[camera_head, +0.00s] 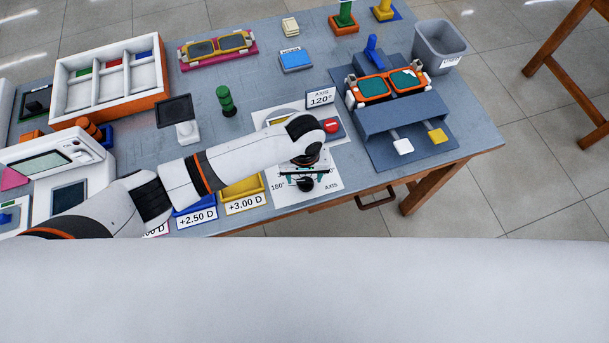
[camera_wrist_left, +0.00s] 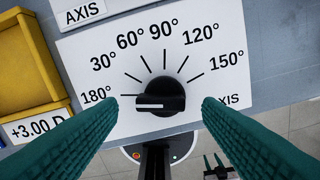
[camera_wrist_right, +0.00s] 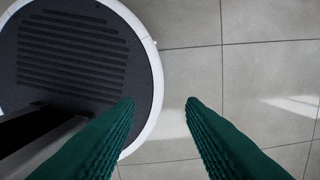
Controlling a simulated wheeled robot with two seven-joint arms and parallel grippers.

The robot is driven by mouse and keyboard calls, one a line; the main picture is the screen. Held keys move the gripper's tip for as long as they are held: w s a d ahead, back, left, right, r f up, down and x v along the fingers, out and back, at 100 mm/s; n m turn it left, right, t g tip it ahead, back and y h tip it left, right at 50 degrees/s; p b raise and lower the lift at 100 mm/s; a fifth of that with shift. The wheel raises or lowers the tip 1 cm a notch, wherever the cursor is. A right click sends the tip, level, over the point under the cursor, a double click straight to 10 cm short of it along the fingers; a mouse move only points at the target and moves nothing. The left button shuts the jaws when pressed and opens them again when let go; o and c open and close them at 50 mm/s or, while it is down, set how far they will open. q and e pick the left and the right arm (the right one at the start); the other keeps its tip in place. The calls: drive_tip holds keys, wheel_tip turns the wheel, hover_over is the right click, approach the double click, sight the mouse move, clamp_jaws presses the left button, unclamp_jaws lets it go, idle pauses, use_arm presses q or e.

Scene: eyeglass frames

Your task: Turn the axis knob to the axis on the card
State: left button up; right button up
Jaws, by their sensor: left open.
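The axis knob (camera_wrist_left: 173,97) is black and round with a raised grip bar. Its white mark lies on the left side and points toward the 180° label. The white dial sheet (camera_wrist_left: 90,62) around it carries 30°, 60°, 90°, 120°, 150° and 180°. My left gripper (camera_wrist_left: 162,102) is open, its teal fingers on either side of the knob, apart from it. In the head view the knob (camera_head: 304,185) shows below the left wrist. The card (camera_head: 320,97) stands behind and reads AXIS 120°. My right gripper (camera_wrist_right: 160,101) is open and empty above the floor.
A yellow bin (camera_head: 243,189) marked +3.00 D and a blue bin marked +2.50 D (camera_head: 196,214) stand left of the dial. A red button (camera_head: 331,126) is behind my left wrist. A grey-blue stand with orange glasses (camera_head: 387,86) is at the right.

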use_arm(q)
drive_tip(key=shift+s+f, duration=0.15)
drive_tip(key=shift+f, duration=0.7)
drive_tip(key=shift+c, duration=0.2)
drive_tip(key=c, duration=1)
drive_tip(key=shift+o, duration=0.2)
use_arm(e)
drive_tip(key=shift+w+a, duration=0.1)
drive_tip(key=shift+w, duration=0.55)
